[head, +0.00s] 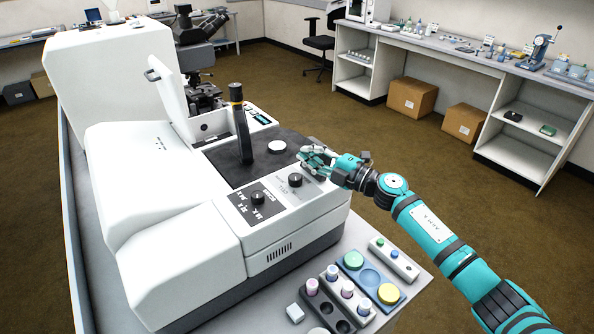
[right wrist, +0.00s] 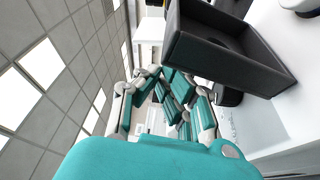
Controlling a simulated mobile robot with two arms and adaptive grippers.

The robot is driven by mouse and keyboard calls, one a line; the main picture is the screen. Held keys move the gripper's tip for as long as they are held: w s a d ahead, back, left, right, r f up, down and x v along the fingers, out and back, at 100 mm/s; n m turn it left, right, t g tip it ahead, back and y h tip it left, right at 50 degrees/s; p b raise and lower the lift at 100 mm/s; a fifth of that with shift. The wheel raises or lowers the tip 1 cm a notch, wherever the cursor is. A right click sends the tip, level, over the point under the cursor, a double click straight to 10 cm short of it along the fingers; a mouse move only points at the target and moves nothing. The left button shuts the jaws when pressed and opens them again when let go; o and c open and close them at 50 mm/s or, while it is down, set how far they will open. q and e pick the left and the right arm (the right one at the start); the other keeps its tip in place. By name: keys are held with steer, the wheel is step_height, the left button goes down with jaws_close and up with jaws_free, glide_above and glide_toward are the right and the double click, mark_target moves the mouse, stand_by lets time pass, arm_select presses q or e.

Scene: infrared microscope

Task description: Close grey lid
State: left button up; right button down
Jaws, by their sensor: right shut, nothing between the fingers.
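A light grey lid (head: 171,97) stands raised on the big white infrared microscope (head: 140,160), with a small handle (head: 152,75) at its upper edge. The compartment beside it is open, and dark microscope parts (head: 203,94) show there. My right gripper (head: 306,157) is shut and empty, over the right edge of the instrument's front panel, well to the right of the lid and apart from it. Its teal fingers also show in the right wrist view (right wrist: 172,88). My left gripper is not in view.
A black post (head: 241,125) stands on the dark plate (head: 222,165) between my right gripper and the lid. A white disc (head: 277,147) and knobs (head: 295,180) are near the gripper. Vial racks (head: 340,299) stand at the table's front.

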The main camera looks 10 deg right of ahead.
steer(key=d+m, duration=0.1)
steer(key=w+d+m, duration=0.1)
steer(key=d+m+t, duration=0.1)
steer(key=m, duration=0.1)
steer(key=shift+w+d+r+b, duration=0.1)
steer(key=shift+w+r+b, duration=0.05)
steer(key=shift+r+b, duration=0.2)
steer(key=d+m+t, duration=0.1)
steer(key=m, duration=0.2)
steer(key=w+d+f+m+t+h+b, duration=0.1)
steer(key=d+m, duration=0.1)
steer(key=m, duration=0.1)
steer(key=w+d+m+t+b, duration=0.1)
steer(key=d+m, duration=0.1)
steer(key=m, duration=0.1)
steer(key=shift+w+d+f, duration=0.15)
steer(key=shift+d+f, duration=0.1)
steer(key=shift+f, duration=0.05)
steer(key=shift+w+d+f+m+t+h+b, duration=0.2)
steer(key=shift+d+f+m+h, duration=0.25)
steer(key=shift+m, duration=0.45)
steer(key=shift+w+d+f+m+t+h+b, duration=0.1)
steer(key=shift+d+f+m+t+h, duration=0.25)
steer(key=shift+m, duration=0.55)
steer(key=shift+w+d+f+m+t+h+b, duration=0.15)
steer(key=shift+d+f+m+h, duration=0.3)
steer(key=shift+m, duration=0.45)
steer(key=shift+r, duration=0.1)
steer(key=shift+r, duration=0.1)
